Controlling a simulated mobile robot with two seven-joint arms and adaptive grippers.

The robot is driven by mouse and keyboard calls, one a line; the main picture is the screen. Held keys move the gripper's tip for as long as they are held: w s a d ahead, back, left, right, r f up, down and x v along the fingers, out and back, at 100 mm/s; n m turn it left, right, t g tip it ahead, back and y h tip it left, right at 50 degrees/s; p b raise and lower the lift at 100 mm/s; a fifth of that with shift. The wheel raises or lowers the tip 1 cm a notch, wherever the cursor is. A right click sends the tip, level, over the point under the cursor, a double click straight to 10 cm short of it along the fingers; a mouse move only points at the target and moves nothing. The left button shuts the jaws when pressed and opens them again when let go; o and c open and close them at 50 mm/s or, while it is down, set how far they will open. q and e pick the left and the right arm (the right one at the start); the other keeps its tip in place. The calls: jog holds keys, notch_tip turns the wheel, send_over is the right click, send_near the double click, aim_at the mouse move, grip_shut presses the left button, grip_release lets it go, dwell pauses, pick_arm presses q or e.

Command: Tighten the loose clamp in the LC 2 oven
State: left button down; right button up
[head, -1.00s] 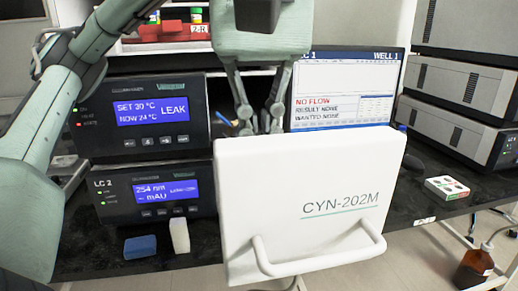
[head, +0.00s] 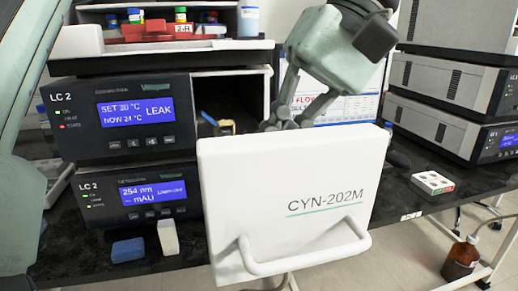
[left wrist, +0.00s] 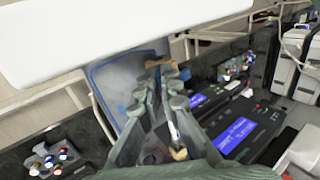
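The LC 2 oven (head: 122,118) is the upper black unit at left in the head view. Its display reads SET 30, NOW 24 and LEAK. Its compartment (head: 231,88) is open at the right, with small blue and tan parts (head: 226,127) low inside. I cannot make out the loose clamp. My left gripper (head: 288,122) is right of the compartment, behind a white panel's top edge that hides its tips. In the left wrist view the fingers (left wrist: 165,80) look slightly apart, with no object clearly held. My right gripper is not in view.
The white panel (head: 250,190) marked CYN-202M, with a handle, blocks the front right of the oven. A second LC 2 unit (head: 100,203) sits below. A monitor (head: 365,105) stands behind my gripper. Bottles (head: 248,18) stand above the oven.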

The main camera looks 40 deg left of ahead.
pick_arm(q)
jog(key=shift+w+d+f+g+y, duration=0.15)
jog(key=shift+w+d+g+y, duration=0.05)
jog(key=shift+g+y, duration=0.3)
jog(key=shift+w+d+f+g+y, duration=0.15)
jog(key=shift+w+g+y, duration=0.05)
jog(key=shift+g+y, duration=0.3)
jog(key=c, duration=1.7)
grip_release()
jog(key=shift+f, duration=0.1)
